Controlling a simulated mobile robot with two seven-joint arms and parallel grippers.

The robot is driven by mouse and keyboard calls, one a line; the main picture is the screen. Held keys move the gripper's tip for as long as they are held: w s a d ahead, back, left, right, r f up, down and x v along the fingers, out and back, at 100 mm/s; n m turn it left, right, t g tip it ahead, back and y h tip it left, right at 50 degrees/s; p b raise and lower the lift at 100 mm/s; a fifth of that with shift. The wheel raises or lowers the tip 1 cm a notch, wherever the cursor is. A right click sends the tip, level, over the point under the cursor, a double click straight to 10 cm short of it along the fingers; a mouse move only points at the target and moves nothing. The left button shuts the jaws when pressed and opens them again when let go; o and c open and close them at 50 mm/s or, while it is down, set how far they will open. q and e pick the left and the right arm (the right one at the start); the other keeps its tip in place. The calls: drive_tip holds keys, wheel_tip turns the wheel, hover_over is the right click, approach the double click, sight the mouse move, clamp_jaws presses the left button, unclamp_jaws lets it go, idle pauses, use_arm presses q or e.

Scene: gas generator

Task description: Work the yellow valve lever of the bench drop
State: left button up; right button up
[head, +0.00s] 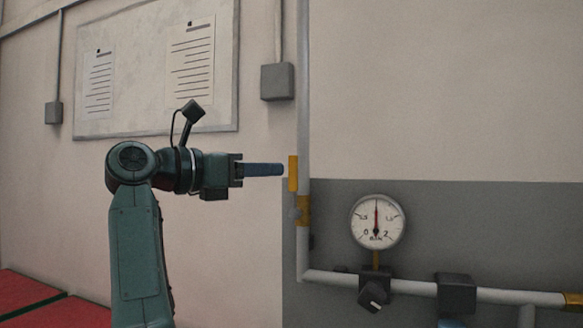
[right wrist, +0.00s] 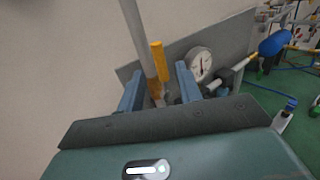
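The yellow valve lever (head: 293,173) stands upright, alongside the vertical grey pipe (head: 303,90) and above a brass-coloured valve body (head: 303,211). My right gripper (head: 283,169) points right in the head view, its blue fingertips just left of the lever. In the right wrist view, its two blue fingers (right wrist: 159,72) are spread apart and empty. The yellow lever (right wrist: 157,60) shows between and beyond them there; I cannot tell whether either finger touches it. My left gripper is not in view.
A round gauge (head: 377,221) and a black knob (head: 374,293) sit on the horizontal pipe (head: 410,288) at lower right. A notice board (head: 150,110) hangs on the wall behind my arm. The wrist view shows blue equipment (right wrist: 275,45) at far right.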

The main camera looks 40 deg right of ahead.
sight(289, 169)
drive_tip(key=d, duration=0.6)
drive_tip(key=shift+s+d+p, duration=0.35)
drive_tip(key=shift+d, duration=0.05)
clamp_jaws()
